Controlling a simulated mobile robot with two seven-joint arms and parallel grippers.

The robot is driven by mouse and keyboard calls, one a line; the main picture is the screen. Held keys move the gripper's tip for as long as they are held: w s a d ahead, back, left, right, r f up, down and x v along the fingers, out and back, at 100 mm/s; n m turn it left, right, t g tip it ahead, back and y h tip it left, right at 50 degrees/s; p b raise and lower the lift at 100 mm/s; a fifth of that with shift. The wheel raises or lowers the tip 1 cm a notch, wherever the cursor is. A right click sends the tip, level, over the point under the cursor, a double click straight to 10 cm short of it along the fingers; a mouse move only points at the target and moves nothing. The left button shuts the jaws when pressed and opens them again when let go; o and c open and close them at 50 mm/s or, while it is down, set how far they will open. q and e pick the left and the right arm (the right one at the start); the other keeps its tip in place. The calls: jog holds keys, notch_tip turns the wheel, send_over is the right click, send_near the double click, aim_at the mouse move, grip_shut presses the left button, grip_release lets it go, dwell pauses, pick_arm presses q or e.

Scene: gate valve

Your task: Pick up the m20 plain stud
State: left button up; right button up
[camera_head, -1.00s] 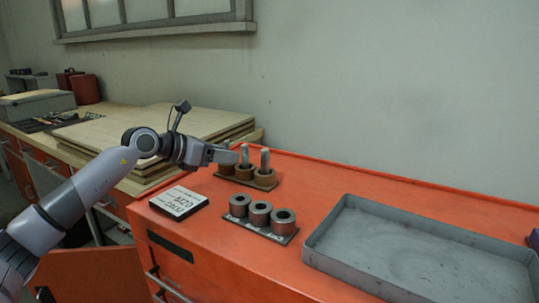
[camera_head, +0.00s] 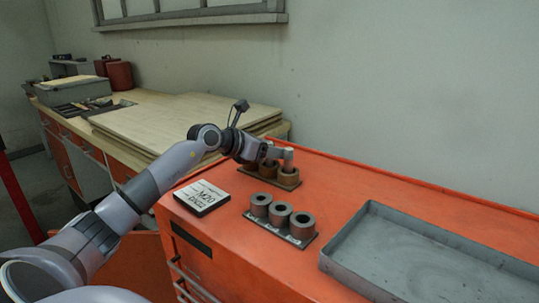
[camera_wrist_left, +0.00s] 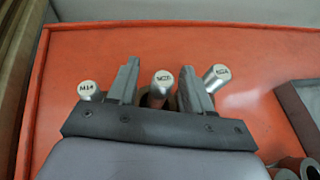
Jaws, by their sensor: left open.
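Three silver studs stand in a brown holder (camera_head: 288,184) at the back of the orange cabinet top. In the left wrist view their end labels seem to read M14 on the left stud (camera_wrist_left: 88,90), M20 on the middle stud (camera_wrist_left: 162,78) and M24 on the tilted right stud (camera_wrist_left: 217,74). My left gripper (camera_wrist_left: 158,75) is open, with one finger on each side of the middle stud. I cannot tell whether the fingers touch it. In the head view the left gripper (camera_head: 272,153) hides much of the studs. My right gripper is not in view.
A card marked M20 (camera_head: 201,197) lies left of a dark plate with three grey collars (camera_head: 281,214). A grey tray (camera_head: 400,257) lies at the right. Wooden boards (camera_head: 150,124) are stacked on the bench at the left. The wall stands close behind the holder.

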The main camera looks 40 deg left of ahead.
pick_arm(q)
jog(key=shift+w+d+f, duration=0.15)
jog(key=shift+w+f, duration=0.1)
jog(key=shift+w, duration=0.3)
jog(key=shift+c, duration=0.3)
grip_shut()
jog(key=shift+r, duration=0.1)
notch_tip(320, 180, up, 20)
jog(key=p, duration=0.1)
